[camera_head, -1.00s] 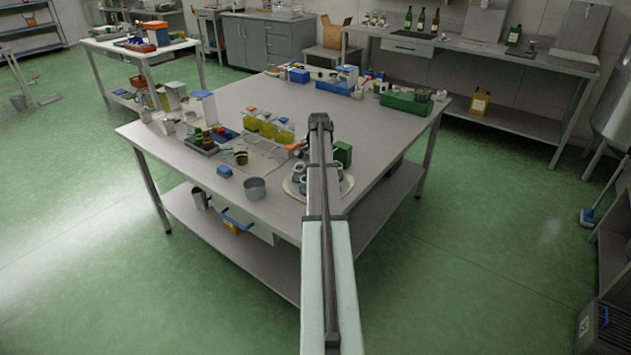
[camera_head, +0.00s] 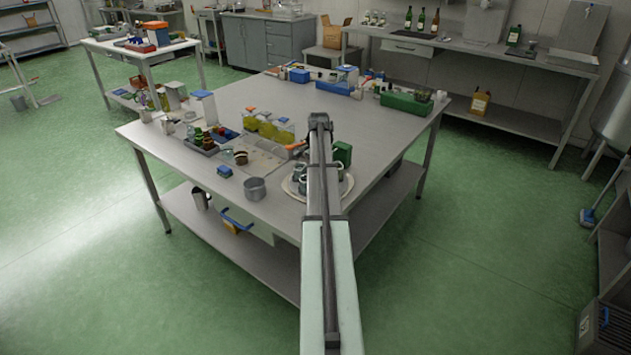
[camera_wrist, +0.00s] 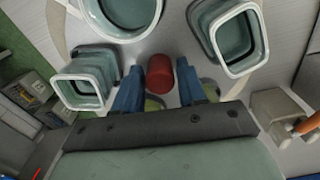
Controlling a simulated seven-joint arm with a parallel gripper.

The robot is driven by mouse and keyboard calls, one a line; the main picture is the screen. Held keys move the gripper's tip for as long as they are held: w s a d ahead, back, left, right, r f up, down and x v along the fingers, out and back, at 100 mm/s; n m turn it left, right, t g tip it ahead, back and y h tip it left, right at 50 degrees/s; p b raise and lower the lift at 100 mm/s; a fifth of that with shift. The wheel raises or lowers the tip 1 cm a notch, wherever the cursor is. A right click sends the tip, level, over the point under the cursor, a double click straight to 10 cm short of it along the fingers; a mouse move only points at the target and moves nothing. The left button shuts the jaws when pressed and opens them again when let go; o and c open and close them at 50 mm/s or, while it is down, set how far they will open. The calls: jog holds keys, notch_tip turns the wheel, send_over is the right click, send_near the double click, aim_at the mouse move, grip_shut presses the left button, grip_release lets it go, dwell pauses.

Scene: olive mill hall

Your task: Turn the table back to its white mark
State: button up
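The round table (camera_head: 346,186) is a pale turntable on the near right corner of the workbench, partly hidden by my arm. Greenish square-mouthed cups stand on it, among them the left one (camera_wrist: 78,86) and the right one (camera_wrist: 238,42) in the wrist view. A round-mouthed cup (camera_wrist: 122,14) stands at the top. A red peg (camera_wrist: 160,73) stands between the two blue fingers of my gripper (camera_wrist: 160,86). The fingers look apart, with narrow gaps beside the peg. My gripper is hidden behind the arm in the head view. I cannot make out the white mark.
A metal cup (camera_head: 255,189) and a blue block (camera_head: 224,171) are left of the turntable. A green box (camera_head: 342,153) is close behind it. Yellow-filled containers (camera_head: 268,125) stand farther back. The bench's right middle is clear.

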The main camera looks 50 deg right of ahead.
jog(key=shift+o, duration=0.4)
jog(key=shift+r, duration=4)
